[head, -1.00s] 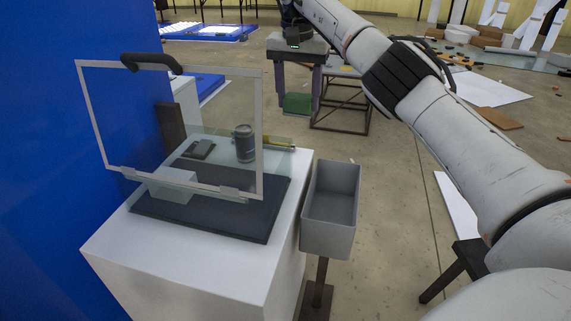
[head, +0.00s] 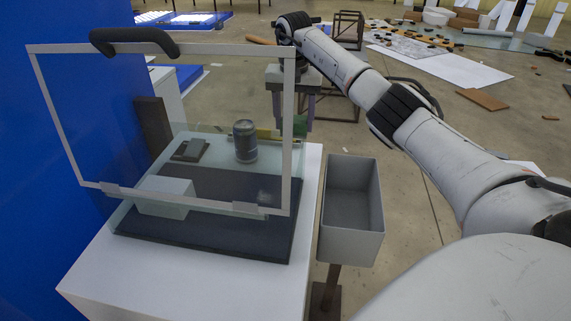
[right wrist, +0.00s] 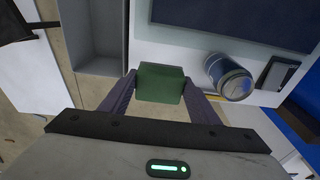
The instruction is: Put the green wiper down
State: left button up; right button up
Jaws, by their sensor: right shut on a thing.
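The green wiper (head: 300,127) is a small green block, partly hidden behind the lid frame in the head view. My right gripper (head: 291,122) is shut on it, just behind the white stand's far right corner. In the right wrist view, the wiper (right wrist: 161,83) sits between the two purple-grey fingers, near the edge of the white stand top and the grey bin. Whether it touches any surface is unclear. My left gripper is not in view.
The white stand (head: 306,185) carries a dark lightbox base (head: 210,238) with a raised clear lid, its frame (head: 165,48) black-handled. A grey open bin (head: 352,245) stands right of the stand.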

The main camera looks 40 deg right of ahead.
notch_tip(320, 180, down, 6)
jog(key=shift+s+r, duration=0.1)
notch_tip(320, 180, down, 4)
jog(key=shift+f, duration=0.15)
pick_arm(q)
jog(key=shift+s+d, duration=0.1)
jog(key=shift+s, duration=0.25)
pick_arm(e)
jog(key=shift+f, duration=0.15)
jog(key=o, duration=0.9)
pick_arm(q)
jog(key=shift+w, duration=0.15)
pick_arm(e)
jog(key=shift+o, duration=0.2)
